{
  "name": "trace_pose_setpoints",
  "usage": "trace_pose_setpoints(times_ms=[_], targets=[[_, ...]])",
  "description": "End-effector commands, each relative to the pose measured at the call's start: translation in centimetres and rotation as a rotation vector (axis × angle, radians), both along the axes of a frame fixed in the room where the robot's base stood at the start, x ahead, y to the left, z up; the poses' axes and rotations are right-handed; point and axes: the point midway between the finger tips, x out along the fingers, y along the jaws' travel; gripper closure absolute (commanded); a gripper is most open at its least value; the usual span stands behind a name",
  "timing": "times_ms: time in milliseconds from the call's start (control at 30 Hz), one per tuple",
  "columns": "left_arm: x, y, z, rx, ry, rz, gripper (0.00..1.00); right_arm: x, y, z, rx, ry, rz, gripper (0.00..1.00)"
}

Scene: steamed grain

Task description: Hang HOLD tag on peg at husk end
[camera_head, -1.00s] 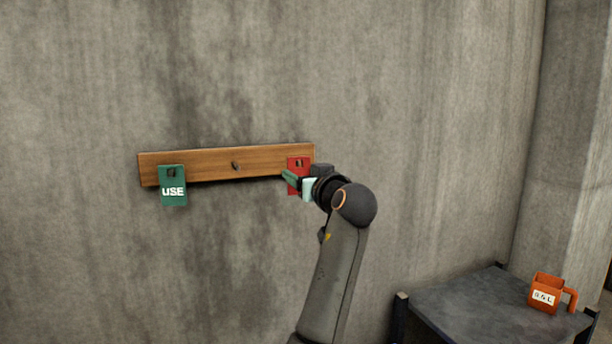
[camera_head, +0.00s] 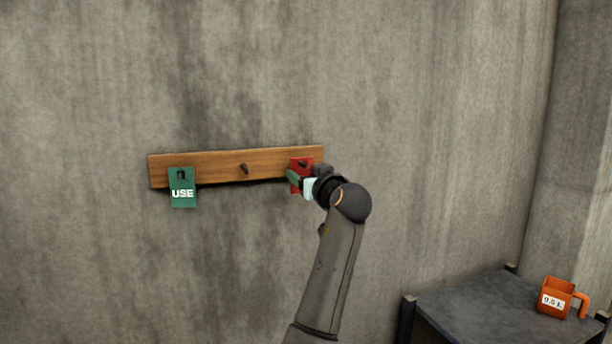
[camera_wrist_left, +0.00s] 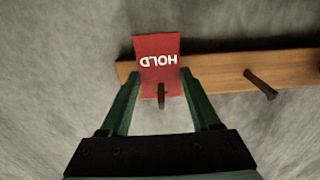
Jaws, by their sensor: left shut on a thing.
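The red HOLD tag (camera_head: 301,166) is at the right end of the wooden peg board (camera_head: 215,167) in the head view. My left gripper (camera_head: 298,181) is shut on it. In the left wrist view, the HOLD tag (camera_wrist_left: 157,58) appears upside down between the green fingertips of my left gripper (camera_wrist_left: 160,84). A dark peg (camera_wrist_left: 161,95) shows at the tag's slot edge; I cannot tell whether it passes through the slot. The middle peg (camera_head: 244,169) is bare. My right gripper is not in view.
A green USE tag (camera_head: 183,190) hangs at the board's left end. A dark table (camera_head: 465,308) stands at the lower right with an orange labelled mug (camera_head: 556,296) on it. The concrete wall around the board is clear.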

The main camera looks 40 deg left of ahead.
Motion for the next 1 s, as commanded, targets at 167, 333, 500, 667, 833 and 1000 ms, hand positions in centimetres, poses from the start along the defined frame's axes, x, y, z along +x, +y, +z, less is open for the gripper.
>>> trace_pose_setpoints(times_ms=[167, 333, 500, 667, 833, 1000], targets=[[0.0, -0.02, 0.0, 0.0, 0.0, 0.0, 0.88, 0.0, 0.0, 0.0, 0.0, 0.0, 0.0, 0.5], [0.0, -0.03, 0.0, 0.0, 0.0, 0.0, 0.88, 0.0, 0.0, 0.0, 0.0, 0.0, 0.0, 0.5], [0.0, -0.03, 0.0, 0.0, 0.0, 0.0, 0.25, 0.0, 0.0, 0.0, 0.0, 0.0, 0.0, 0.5], [0.0, -0.03, -0.01, 0.0, 0.0, 0.0, 0.07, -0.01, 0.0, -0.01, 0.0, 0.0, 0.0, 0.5], [0.0, -0.03, -0.01, 0.0, 0.0, 0.0, 0.02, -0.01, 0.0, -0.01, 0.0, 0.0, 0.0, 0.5], [-0.07, -0.21, -0.06, 0.0, 0.0, -0.001, 0.02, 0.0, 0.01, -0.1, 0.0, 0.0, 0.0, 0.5]])
